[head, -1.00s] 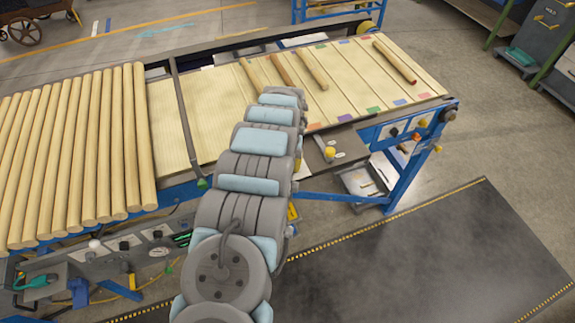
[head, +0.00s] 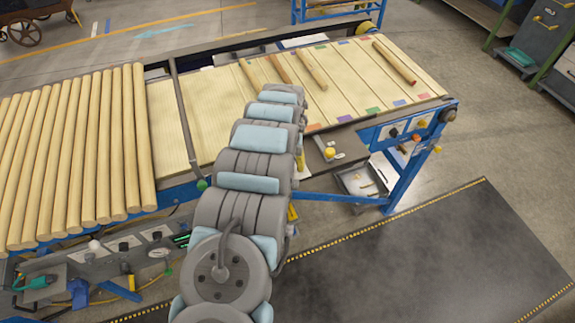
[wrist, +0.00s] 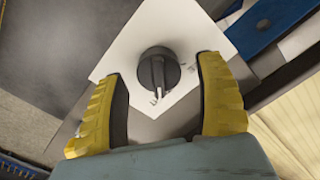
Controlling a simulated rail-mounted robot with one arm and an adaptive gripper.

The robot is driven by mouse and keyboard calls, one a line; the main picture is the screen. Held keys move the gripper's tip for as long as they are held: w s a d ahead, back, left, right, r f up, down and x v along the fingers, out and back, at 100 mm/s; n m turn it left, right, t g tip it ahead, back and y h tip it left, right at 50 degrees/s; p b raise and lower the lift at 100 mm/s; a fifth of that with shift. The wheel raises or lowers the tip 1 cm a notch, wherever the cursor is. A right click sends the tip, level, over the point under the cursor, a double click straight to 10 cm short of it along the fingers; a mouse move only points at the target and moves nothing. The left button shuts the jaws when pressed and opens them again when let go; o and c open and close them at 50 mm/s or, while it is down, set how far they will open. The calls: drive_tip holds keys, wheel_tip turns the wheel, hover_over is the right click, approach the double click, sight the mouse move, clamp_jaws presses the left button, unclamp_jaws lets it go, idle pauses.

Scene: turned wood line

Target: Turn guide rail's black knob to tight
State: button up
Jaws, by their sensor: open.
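In the wrist view, a round black knob (wrist: 159,70) with a raised grip bar sits on a white plate (wrist: 187,25). The bar runs roughly up and down in the picture, its lower end close to small white marks on or beside the knob. My gripper (wrist: 160,80) is open, with one yellow finger on each side of the knob and clear gaps between. The fingers do not appear to touch the knob. In the head view my arm covers most of my gripper, and I cannot make out this knob there.
A belt table (head: 225,97) carries several loose wooden rods, and a row of thick rods (head: 75,150) lies at left. A yellow button (head: 330,153) and the blue frame (head: 405,170) with more knobs are right of my arm. A dark mat (head: 430,250) covers the floor in front.

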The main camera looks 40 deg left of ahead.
wheel_tip(320, 180, up, 10)
drive_tip(key=shift+a, duration=0.1)
drive_tip(key=shift+r, duration=0.6)
idle(0.4)
drive_tip(key=shift+d, duration=0.2)
idle(0.3)
